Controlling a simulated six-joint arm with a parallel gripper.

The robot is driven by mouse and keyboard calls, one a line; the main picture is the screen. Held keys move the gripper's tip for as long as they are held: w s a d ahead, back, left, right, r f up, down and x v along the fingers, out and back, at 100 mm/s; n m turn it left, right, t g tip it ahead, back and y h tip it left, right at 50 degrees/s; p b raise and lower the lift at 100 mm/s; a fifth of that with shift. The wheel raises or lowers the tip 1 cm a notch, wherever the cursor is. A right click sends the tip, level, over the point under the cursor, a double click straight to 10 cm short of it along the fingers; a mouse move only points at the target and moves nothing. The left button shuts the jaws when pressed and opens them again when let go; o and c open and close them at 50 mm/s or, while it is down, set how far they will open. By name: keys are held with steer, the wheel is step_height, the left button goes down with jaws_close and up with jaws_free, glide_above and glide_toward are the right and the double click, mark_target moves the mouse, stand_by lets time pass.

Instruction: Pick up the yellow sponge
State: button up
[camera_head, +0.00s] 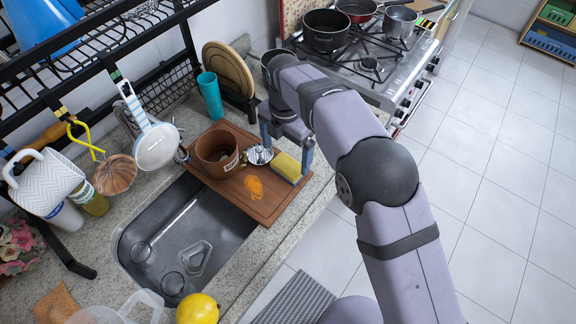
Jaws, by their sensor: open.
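The yellow sponge (288,166) lies on the right part of a brown wooden board (237,205) that covers the far end of the sink. It is a block with a yellow top and a paler grey side. My gripper (287,158) points down over the sponge, with one blue-grey finger at its left and the other at its right. The fingers are apart and the sponge lies between or just below them. I cannot tell whether they touch it. My arm comes in from the lower right and hides the area behind the gripper.
On the board stand a brown pot (216,152), a crumpled foil piece (259,155) and an orange item (254,186). A teal cup (211,95) is behind. The rack (90,60) overhangs at left, the stove (362,62) is behind. The sink (185,245) is in front.

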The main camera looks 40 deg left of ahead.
mark_target(287, 166)
steer(key=shift+d+f+p, duration=0.1)
steer(key=shift+f+p, duration=0.25)
steer(key=shift+p, duration=0.05)
steer(key=shift+f+p, duration=1.05)
steer(key=shift+f, duration=1.25)
steer(key=c, duration=1.1)
